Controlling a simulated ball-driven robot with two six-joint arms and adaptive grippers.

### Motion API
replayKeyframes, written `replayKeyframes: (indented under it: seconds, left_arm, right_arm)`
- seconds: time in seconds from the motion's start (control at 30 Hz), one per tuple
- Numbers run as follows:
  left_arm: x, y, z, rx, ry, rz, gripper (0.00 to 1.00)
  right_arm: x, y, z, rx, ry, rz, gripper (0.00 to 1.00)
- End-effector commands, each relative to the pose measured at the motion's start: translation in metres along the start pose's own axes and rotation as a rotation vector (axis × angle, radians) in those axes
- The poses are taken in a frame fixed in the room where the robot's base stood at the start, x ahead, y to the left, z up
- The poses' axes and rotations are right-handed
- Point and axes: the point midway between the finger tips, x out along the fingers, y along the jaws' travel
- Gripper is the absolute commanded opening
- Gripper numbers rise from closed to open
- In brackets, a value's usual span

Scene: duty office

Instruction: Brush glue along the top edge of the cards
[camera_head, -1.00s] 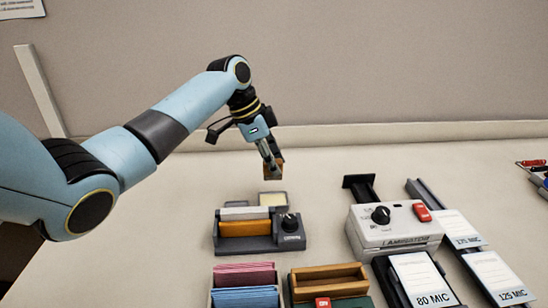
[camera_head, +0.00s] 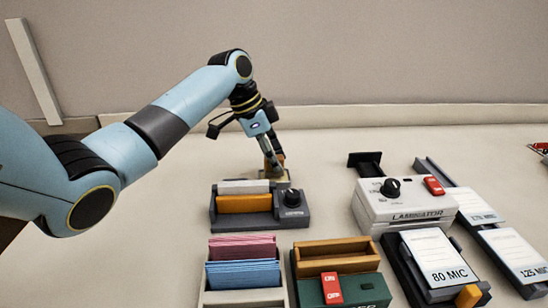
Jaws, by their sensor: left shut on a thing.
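My left gripper (camera_head: 270,148) is shut on a small brown block-shaped brush (camera_head: 269,161). The brush is at a small pale-yellow tray (camera_head: 283,184) behind a grey clamp stand; I cannot tell whether its lower end touches the tray. The grey clamp stand (camera_head: 243,222) has a black knob (camera_head: 292,197) and holds a white upright stack (camera_head: 243,187) behind an orange bar (camera_head: 244,204). Pink cards (camera_head: 242,247) and blue cards (camera_head: 242,273) stand in an open box in front. My right gripper is not in view.
A wooden tray (camera_head: 337,255) and a green device (camera_head: 350,291) with a red switch stand at the front middle. A white laminator (camera_head: 405,206) and several pouch trays, one marked 80 MIC (camera_head: 436,258), fill the right. The table left of the clamp stand is clear.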

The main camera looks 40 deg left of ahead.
Motion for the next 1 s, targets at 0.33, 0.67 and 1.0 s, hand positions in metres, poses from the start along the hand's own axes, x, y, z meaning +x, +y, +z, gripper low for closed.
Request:
replayKeyframes:
  seconds: [0.33,0.67,1.0]
  left_arm:
    - [-0.0001,-0.0001,0.0001,0.0,0.0,0.0,0.0]
    - [0.0024,0.0,0.0011,-0.001,0.0,0.0,0.0]
    - [0.0063,0.0,0.0026,-0.001,0.0,0.0,0.0]
  right_arm:
    - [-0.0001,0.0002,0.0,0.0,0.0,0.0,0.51]
    - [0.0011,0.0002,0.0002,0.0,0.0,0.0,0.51]
    - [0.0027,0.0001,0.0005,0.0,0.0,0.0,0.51]
